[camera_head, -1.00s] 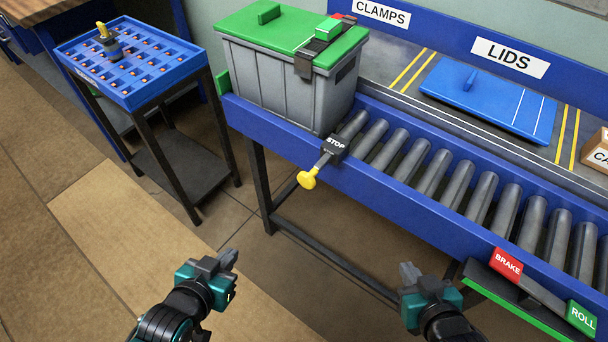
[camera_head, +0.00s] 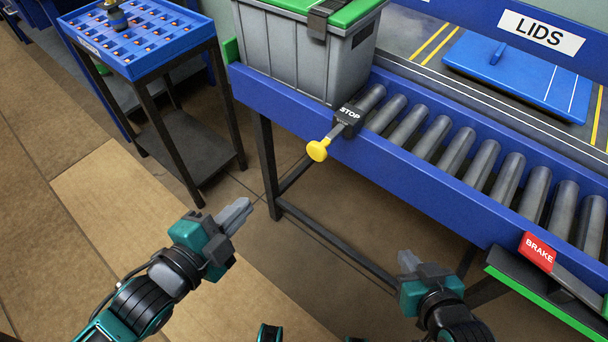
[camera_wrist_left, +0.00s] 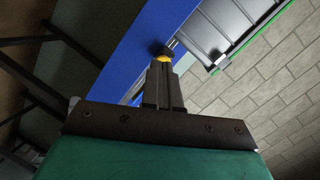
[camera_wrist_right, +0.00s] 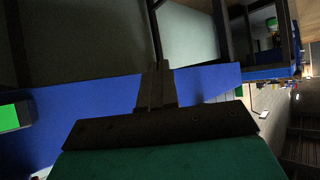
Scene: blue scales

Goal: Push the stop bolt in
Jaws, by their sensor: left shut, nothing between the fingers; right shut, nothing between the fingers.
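The stop bolt has a yellow knob (camera_head: 317,150) on a short metal rod that leads into a black block marked STOP (camera_head: 348,121) on the blue conveyor rail. The rod shows between knob and block, so the knob stands out from the rail. My left gripper (camera_head: 240,212) is shut and empty, below and left of the knob and apart from it. In the left wrist view the knob (camera_wrist_left: 163,58) shows just beyond the fingertips. My right gripper (camera_head: 407,260) is shut and empty, below the conveyor's front side and away from the knob.
A grey bin (camera_head: 300,60) with a green lid stands on the conveyor beside the stop. Bare rollers (camera_head: 457,146) run to the right. A red BRAKE sign (camera_head: 537,252) is at lower right. A blue tray (camera_head: 140,40) on a black stand is at left. A blue lid (camera_head: 515,80) lies behind.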

